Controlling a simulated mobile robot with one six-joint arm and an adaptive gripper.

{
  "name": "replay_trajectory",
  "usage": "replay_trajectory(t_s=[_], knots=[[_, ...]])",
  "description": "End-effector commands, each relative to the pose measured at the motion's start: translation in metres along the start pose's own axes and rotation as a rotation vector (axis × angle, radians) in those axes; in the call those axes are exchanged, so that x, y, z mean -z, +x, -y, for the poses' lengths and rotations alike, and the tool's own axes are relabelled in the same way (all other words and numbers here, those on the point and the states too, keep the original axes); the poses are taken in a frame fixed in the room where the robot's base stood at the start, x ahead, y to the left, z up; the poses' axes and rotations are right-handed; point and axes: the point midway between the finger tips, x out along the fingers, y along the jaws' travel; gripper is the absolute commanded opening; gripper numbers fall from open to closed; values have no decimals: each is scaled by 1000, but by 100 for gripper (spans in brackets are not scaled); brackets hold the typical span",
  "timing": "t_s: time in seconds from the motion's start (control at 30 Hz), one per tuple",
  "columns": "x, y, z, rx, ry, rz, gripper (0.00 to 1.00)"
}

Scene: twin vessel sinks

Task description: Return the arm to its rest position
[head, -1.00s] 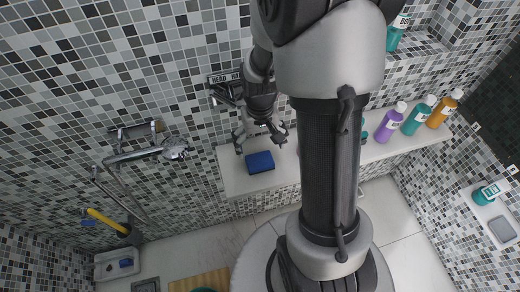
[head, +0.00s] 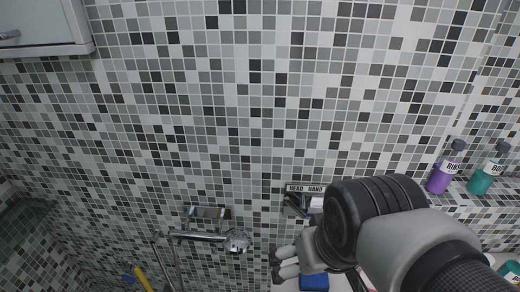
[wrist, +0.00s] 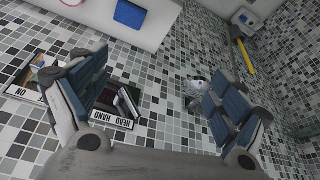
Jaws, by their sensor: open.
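My arm comes in from the lower right of the head view, and my gripper (head: 284,264) is low in the middle, in front of the tiled wall. In the wrist view my gripper (wrist: 158,103) has its two blue-padded fingers spread wide, with nothing held between them. A blue block (head: 314,283) shows at the bottom edge of the head view, close to my gripper and partly cut off. A blue item (wrist: 130,14) also lies on a white surface in the wrist view.
A wall holder labelled HEAD HAND (head: 305,188) is close behind my gripper. A chrome shower fitting (head: 205,237) and a yellow handle (head: 143,280) are to the left. Purple (head: 440,176) and teal (head: 486,176) bottles stand at right. A cabinet (head: 40,28) is upper left.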

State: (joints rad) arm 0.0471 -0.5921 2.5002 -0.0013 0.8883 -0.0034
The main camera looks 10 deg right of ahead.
Motion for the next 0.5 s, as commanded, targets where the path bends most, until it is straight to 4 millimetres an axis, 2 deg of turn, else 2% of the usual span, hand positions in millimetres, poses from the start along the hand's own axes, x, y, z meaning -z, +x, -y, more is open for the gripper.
replay_trajectory(t_s=[0.03, 0.2, 0.5], knots=[[-7, -8, 4, 6, -14, -27, 90], [-21, -19, 9, 15, -36, -60, 90], [-23, -20, 9, 16, -38, -62, 90]])
